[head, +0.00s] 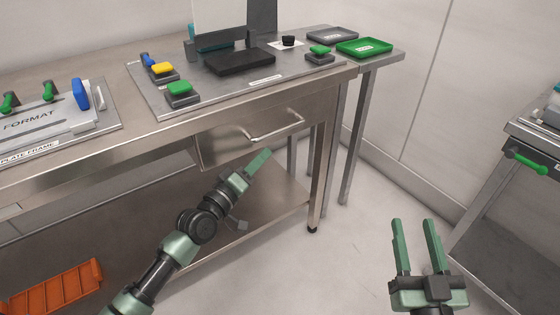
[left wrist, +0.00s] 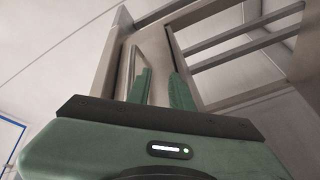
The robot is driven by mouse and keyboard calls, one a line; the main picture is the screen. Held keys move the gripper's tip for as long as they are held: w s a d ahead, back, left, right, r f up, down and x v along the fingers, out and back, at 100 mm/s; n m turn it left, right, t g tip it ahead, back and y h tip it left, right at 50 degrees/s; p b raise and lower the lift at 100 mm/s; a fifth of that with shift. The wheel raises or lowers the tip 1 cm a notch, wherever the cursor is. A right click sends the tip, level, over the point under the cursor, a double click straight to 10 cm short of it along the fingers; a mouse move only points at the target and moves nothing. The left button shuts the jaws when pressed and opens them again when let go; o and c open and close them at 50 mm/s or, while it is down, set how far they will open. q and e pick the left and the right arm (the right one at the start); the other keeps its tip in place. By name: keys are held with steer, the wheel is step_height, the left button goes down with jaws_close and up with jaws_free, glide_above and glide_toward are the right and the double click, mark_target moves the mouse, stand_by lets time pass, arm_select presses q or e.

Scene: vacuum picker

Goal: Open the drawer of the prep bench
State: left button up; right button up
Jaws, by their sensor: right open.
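The steel prep bench (head: 150,128) runs across the left and middle of the head view. Its drawer (head: 222,146) sits under the top at the right end, and its front looks flush with the bench. A bar handle (head: 278,128) crosses the drawer front; it also shows in the left wrist view (left wrist: 128,68). My left gripper (head: 264,156) is just below and in front of the handle, apparently not touching it. In the left wrist view its two fingers (left wrist: 160,78) are apart, with nothing seen between them. My right gripper (head: 415,225) is open and empty over the floor at right.
An orange crate (head: 55,290) lies low at left. Another steel unit (head: 520,190) stands at far right. The floor between is clear.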

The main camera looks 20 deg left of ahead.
mark_target(280, 131)
arm_select(q)
steer(key=shift+t+h, duration=0.6)
steer(key=w+d+r, duration=0.1)
steer(key=w, duration=0.1)
steer(key=w+d+r+b, duration=0.1)
steer(key=r, duration=0.1)
steer(key=w+d+r+b, duration=0.1)
steer(key=w+r, duration=0.1)
steer(key=shift+w, duration=0.35)
steer(key=shift+w+d+r, duration=0.15)
steer(key=shift+w+d, duration=0.05)
steer(key=shift+w, duration=0.3)
arm_select(e)
steer(key=s+r+t+y, duration=0.1)
steer(key=s+r+t, duration=0.3)
steer(key=r, duration=0.4)
steer(key=shift+s+d, duration=0.2)
arm_select(q)
jaws_close()
